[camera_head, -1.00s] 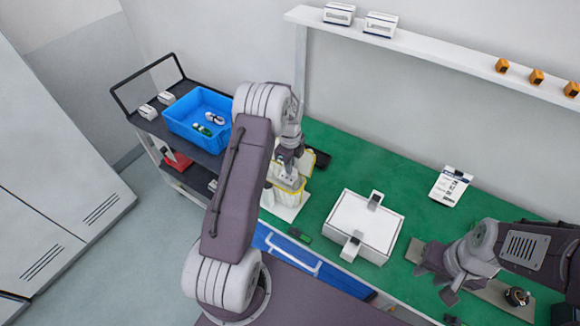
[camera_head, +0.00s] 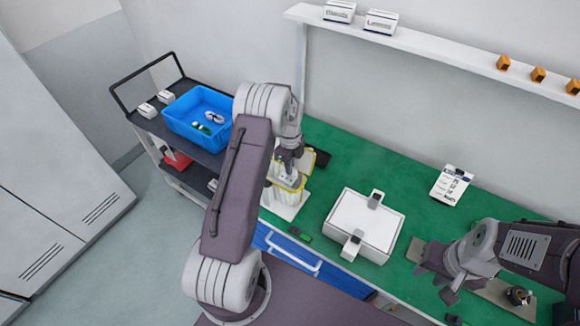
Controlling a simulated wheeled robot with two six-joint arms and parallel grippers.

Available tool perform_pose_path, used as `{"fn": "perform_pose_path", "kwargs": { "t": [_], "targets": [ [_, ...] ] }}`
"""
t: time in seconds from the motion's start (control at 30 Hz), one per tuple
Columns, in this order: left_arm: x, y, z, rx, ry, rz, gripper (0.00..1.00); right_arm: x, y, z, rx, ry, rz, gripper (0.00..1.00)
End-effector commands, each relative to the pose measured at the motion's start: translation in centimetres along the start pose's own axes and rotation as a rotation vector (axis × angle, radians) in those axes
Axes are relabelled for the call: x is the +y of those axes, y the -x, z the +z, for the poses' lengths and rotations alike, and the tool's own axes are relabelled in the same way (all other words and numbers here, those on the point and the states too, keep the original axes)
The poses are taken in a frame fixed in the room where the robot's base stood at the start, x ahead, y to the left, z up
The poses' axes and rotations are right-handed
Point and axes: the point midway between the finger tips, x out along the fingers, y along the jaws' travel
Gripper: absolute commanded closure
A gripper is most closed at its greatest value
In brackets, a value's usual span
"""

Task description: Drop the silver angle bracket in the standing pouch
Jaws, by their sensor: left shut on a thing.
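My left gripper (camera_head: 289,165) reaches down from above over the yellow-edged pouches. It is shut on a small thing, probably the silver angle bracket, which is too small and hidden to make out. An upright pouch (camera_head: 292,184) with yellow edges stands right below the fingers on a white stand (camera_head: 283,211). Another yellow-edged pouch is beside it, partly hidden by my arm. I cannot tell whether the held thing is inside the pouch mouth. My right gripper (camera_head: 437,283) is low over the bench's right part, with its fingers apart and nothing seen between them.
A white box (camera_head: 362,222) with two grey clips sits mid-bench on the green mat (camera_head: 345,168). A dark tray (camera_head: 321,158) lies behind the pouches. A blue bin (camera_head: 176,116) stands on the cart at left.

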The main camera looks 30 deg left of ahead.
Motion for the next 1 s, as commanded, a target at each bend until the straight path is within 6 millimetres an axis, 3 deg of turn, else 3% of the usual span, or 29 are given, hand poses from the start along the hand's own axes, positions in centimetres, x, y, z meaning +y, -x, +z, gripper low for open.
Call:
{"fn": "perform_pose_path", "kwargs": {
  "t": [0.47, 0.6, 0.9, 1.0],
  "targets": [
    [0.0, -0.8, 0.0, 0.000, 0.000, -0.001, 1.00, 0.0, -0.5, 0.1, 0.000, 0.000, 0.000, 0.65],
    [0.0, -0.7, 0.0, 0.000, 0.000, -0.001, 0.69, 0.0, -0.5, 0.1, 0.000, 0.000, 0.000, 0.65],
    [-0.1, -0.6, 0.0, -0.001, 0.000, -0.003, 0.69, 0.0, -0.6, 0.1, 0.000, 0.000, 0.000, 0.65],
    [-0.2, 0.3, 0.1, -0.002, 0.000, -0.007, 0.69, 0.0, -1.0, 0.1, 0.000, 0.000, 0.000, 0.65]
  ]
}}
